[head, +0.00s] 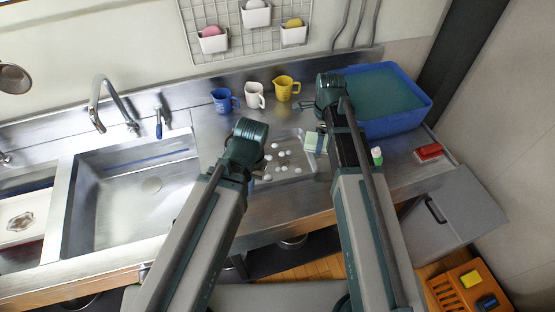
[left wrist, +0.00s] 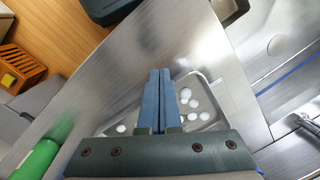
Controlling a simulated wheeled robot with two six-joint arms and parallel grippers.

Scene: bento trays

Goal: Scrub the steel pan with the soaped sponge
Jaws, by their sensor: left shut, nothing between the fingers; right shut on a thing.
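The steel pan (head: 296,172) lies on the counter right of the sink, with several white foam blobs in it. It also shows in the left wrist view (left wrist: 208,84), behind the fingers. My right gripper (head: 322,126) is shut on the pale green and yellow sponge (head: 315,143), at the pan's right side. The arm hides part of the grip, and I cannot tell whether the sponge touches the pan. My left gripper (left wrist: 160,72) is shut and empty, over the pan's left part; its arm covers some of the pan in the head view.
A blue tub of water (head: 400,125) stands at the back right. Blue (head: 221,97), white (head: 254,95) and yellow (head: 284,88) mugs stand behind the pan. A green bottle (head: 376,156) and a red item (head: 429,151) are at right. The sink (head: 120,190) is at left.

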